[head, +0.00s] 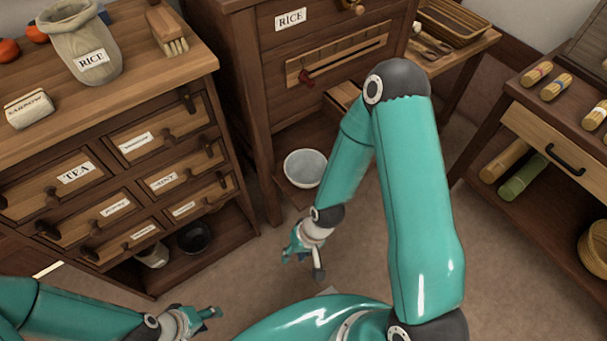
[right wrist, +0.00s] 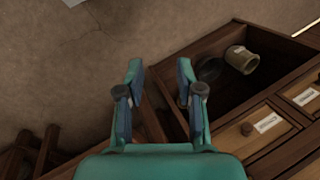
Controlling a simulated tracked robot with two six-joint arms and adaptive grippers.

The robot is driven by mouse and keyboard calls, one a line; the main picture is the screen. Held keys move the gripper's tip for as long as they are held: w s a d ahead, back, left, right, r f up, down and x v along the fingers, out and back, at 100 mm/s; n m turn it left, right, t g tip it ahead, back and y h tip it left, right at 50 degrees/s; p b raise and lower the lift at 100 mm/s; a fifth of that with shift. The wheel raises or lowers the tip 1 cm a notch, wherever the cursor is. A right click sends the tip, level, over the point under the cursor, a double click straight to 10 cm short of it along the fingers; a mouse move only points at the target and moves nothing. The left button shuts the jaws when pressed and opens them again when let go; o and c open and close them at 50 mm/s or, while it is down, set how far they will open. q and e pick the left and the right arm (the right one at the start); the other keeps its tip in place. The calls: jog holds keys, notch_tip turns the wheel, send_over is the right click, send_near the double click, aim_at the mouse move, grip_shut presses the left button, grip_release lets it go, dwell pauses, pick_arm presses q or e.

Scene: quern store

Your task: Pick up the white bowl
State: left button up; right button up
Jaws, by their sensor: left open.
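The white bowl (head: 305,168) sits upright low down in the opening at the foot of the middle cabinet in the head view. My right gripper (head: 304,262) hangs in front of and below it in the picture, clearly apart from it. The right wrist view shows this gripper (right wrist: 160,85) with its fingers spread and nothing between them; the bowl does not show there. My left gripper (head: 208,314) is open and empty at the lower left, well away from the bowl.
A dark bowl (head: 194,237) and a jar (head: 153,254) stand on the left drawer cabinet's low shelf; the jar (right wrist: 241,60) shows in the wrist view. The middle cabinet (head: 262,120) rises beside the white bowl. A side table (head: 565,140) stands right. The floor between is mostly clear.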

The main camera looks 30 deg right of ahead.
jog(key=w+d+r+m+b, duration=0.25)
jog(key=w+d, duration=0.25)
jog(key=w, duration=0.3)
jog(key=w+d+r+m+h+b, duration=0.2)
jog(key=w+d+r+m, duration=0.15)
jog(key=d+r, duration=0.35)
jog(key=w+d+r+m+h+b, duration=0.1)
jog(key=w+d+r+m+b, duration=0.15)
jog(key=d+r+m, duration=0.4)
jog(key=shift+n+t, duration=0.4)
jog(key=shift+n, duration=0.35)
jog(key=shift+w+d+f+b, duration=0.1)
jog(key=shift+w+f+b, duration=0.45)
jog(key=shift+f, duration=2)
jog(key=shift+w+f+b, duration=0.1)
jog(key=shift+f+b, duration=0.9)
jog(key=shift+f, duration=1.5)
jog(key=shift+w+d+f+b, duration=0.1)
jog(key=shift+w+f+b, duration=0.45)
jog(key=shift+f, duration=2)
jog(key=shift+s+r, duration=0.1)
jog(key=shift+s, duration=0.15)
grip_shut()
